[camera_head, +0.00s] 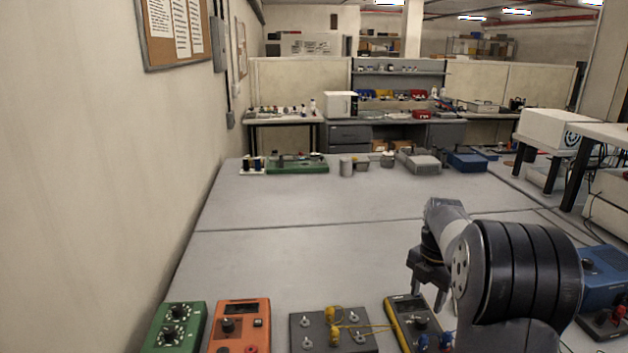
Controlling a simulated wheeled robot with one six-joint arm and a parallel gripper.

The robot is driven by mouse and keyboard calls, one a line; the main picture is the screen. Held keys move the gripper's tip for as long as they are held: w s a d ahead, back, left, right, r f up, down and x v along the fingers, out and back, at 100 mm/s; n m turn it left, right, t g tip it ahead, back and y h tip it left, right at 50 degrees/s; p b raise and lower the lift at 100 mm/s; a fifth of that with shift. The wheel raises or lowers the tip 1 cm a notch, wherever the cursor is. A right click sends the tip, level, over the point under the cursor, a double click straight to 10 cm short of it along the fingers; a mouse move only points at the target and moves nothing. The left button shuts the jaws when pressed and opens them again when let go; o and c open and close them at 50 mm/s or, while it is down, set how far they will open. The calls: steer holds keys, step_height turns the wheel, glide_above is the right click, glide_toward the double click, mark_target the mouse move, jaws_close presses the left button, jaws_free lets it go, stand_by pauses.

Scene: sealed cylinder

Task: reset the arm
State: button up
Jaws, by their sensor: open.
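My arm rises at the lower right of the head view and bends over the front of the table. My gripper (428,294) points down just above the yellow-edged meter (412,318). Its dark fingers stand apart, and I see nothing held between them. I cannot tell whether the fingertips touch the meter. My arm hides part of the table behind it.
Along the near edge of the grey table (300,215) stand a green box (174,327), an orange meter (240,325) and a dark terminal board (333,331). A blue device (603,277) stands at right. The table's middle is clear. A wall borders the left.

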mark_target(422, 319)
step_height(422, 319, down, 7)
steer(key=shift+r, duration=0.1)
steer(key=shift+r+m, duration=0.1)
steer(key=shift+m, duration=0.2)
steer(key=shift+r, duration=0.1)
